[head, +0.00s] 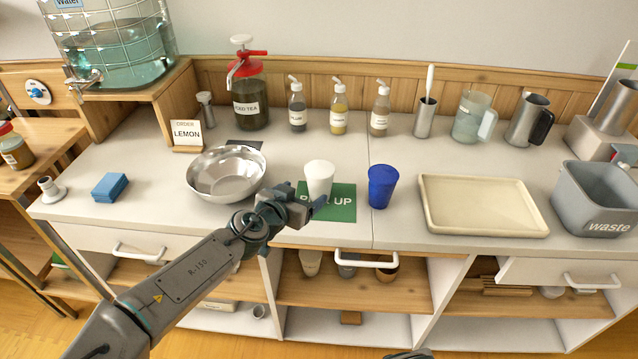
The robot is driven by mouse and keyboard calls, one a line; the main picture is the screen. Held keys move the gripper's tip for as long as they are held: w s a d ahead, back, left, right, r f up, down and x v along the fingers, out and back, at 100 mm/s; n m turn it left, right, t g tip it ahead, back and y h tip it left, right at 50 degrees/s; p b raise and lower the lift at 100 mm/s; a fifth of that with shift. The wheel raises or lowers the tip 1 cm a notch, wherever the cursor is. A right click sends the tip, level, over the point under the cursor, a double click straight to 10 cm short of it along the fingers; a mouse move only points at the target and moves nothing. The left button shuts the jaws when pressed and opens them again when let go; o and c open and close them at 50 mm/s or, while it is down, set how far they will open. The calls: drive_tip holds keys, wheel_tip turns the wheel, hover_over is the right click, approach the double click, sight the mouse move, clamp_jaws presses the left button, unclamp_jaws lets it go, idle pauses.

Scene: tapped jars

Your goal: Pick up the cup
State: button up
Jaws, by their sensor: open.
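A white cup (319,177) stands upright at the back left of the green pick-up mat (343,211). A blue cup (382,188) stands upright on the counter just right of the mat. My gripper (316,207) is open and empty, in front of the white cup in the head view, and hides part of the mat and its lettering. I cannot tell whether its fingers touch the mat or the cup.
A steel bowl (227,172) is left of the cups, and a cream tray (482,206) is to the right. A grey waste bin (597,199) stands at the far right. Syrup bottles (338,112) line the back. The counter between mat and bottles is clear.

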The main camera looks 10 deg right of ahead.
sight(314, 190)
drive_tip(key=shift+x, duration=1.3)
drive_tip(key=shift+s+f+p+x, duration=0.1)
drive_tip(key=shift+f+p+x, duration=0.05)
drive_tip(key=shift+x, duration=0.7)
drive_tip(key=shift+s+f+p+x, duration=0.1)
drive_tip(key=shift+f+x, duration=0.05)
drive_tip(key=shift+x, duration=0.75)
drive_tip(key=shift+s+f+p+x, duration=0.1)
drive_tip(key=shift+f+p+x, duration=0.1)
drive_tip(key=shift+x, duration=0.65)
drive_tip(key=c, duration=1.1)
